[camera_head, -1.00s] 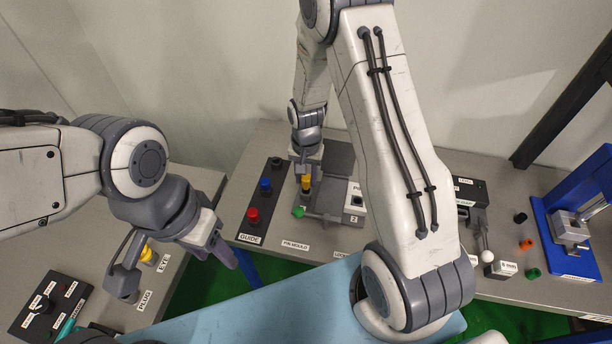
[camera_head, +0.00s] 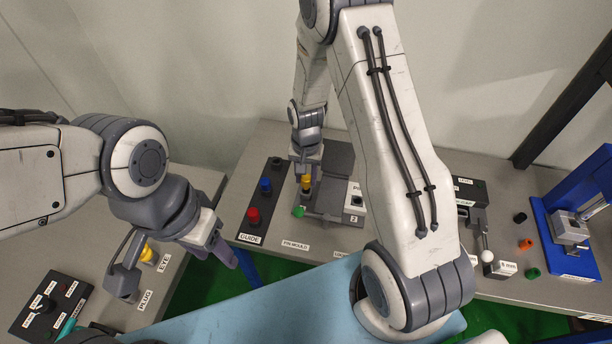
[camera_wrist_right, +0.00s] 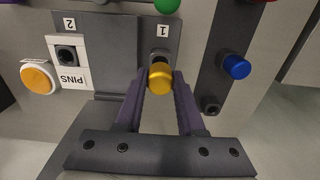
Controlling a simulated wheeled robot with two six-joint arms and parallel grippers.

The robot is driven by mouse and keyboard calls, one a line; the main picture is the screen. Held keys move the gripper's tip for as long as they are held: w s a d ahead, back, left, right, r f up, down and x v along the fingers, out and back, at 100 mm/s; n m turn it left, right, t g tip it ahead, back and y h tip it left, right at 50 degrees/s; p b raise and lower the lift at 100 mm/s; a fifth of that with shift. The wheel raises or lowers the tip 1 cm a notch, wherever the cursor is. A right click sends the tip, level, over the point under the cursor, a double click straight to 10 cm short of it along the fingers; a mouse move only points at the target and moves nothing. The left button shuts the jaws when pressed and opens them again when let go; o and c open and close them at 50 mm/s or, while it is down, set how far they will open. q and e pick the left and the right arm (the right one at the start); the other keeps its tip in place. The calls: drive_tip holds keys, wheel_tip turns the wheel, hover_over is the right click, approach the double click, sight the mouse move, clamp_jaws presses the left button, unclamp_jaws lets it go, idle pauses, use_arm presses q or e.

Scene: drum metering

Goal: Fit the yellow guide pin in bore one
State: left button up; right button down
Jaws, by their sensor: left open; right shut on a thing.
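The yellow guide pin (camera_wrist_right: 159,76) is between the fingertips of my right gripper (camera_wrist_right: 161,88), which is shut on it. It stands over the bore beside the label "1" (camera_wrist_right: 163,31) on the grey pin mould. Its lower end reaches the bore's square bush, but I cannot tell how deep it sits. The pin also shows in the head view (camera_head: 306,182), just under my right gripper (camera_head: 306,174). Bore two (camera_wrist_right: 67,54) lies beside it and looks empty. My left gripper (camera_head: 223,250) is open and empty, away from the mould, near the table edge.
The black guide rack (camera_head: 249,228) holds a red pin (camera_head: 253,215) and a blue pin (camera_head: 265,185); its end hole (camera_wrist_right: 211,106) is empty. A green knob (camera_head: 298,211) is close in front of bore one. A blue press (camera_head: 575,220) stands far right.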

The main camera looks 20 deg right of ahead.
sight(306, 184)
drive_tip(key=shift+f+b, duration=1.25)
drive_tip(key=shift+f, duration=0.5)
drive_tip(key=shift+c, duration=2.2)
unclamp_jaws()
drive_tip(key=shift+r, duration=0.1)
wheel_tip(306, 184, up, 10)
drive_tip(key=shift+r+b, duration=0.25)
drive_tip(key=shift+b, duration=0.65)
